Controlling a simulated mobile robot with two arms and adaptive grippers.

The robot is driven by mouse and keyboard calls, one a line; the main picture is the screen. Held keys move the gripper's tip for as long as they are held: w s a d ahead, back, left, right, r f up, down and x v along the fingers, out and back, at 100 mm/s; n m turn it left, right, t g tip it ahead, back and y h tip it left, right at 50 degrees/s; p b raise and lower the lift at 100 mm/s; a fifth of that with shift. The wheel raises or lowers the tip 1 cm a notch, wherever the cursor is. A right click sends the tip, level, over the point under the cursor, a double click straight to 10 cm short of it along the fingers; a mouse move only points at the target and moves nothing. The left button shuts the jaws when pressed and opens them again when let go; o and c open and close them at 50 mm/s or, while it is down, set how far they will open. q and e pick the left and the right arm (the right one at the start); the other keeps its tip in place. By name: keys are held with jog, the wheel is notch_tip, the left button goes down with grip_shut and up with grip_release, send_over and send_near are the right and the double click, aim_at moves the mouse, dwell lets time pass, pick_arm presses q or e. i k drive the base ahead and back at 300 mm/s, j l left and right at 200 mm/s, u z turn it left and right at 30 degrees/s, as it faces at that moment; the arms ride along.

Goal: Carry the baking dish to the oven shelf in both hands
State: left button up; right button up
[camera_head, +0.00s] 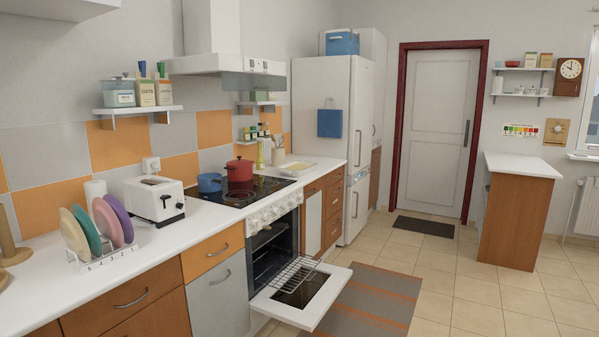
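A shallow pale baking dish (297,169) with a yellowish inside sits on the white counter (325,161), to the right of the hob and left of the fridge. The oven (272,250) stands open below the hob. Its door (325,309) is folded down flat. A wire oven shelf (297,273) sticks partly out of the oven above the door. Neither of my grippers is in view.
A blue pot (210,182) and a red pot (239,169) stand on the hob (250,192). A white toaster (154,200) and a plate rack (100,259) are further left. The lowered door juts over a striped rug (382,292). The tiled floor (468,292) to the right is clear.

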aim_at(288, 268)
jog(key=i+l+z, duration=0.3)
jog(key=i, duration=0.8)
jog(key=i+l+z, duration=0.1)
jog(key=i+z, duration=0.25)
jog(key=i, duration=0.8)
jog(key=i+u, duration=0.15)
jog(key=i, duration=0.35)
jog(key=i+l+u, duration=0.15)
jog(key=i, duration=0.4)
jog(key=i+l+u, duration=0.1)
jog(key=i, duration=0.4)
jog(key=i+l+u, duration=0.15)
jog(key=i, duration=0.35)
jog(key=l, duration=0.1)
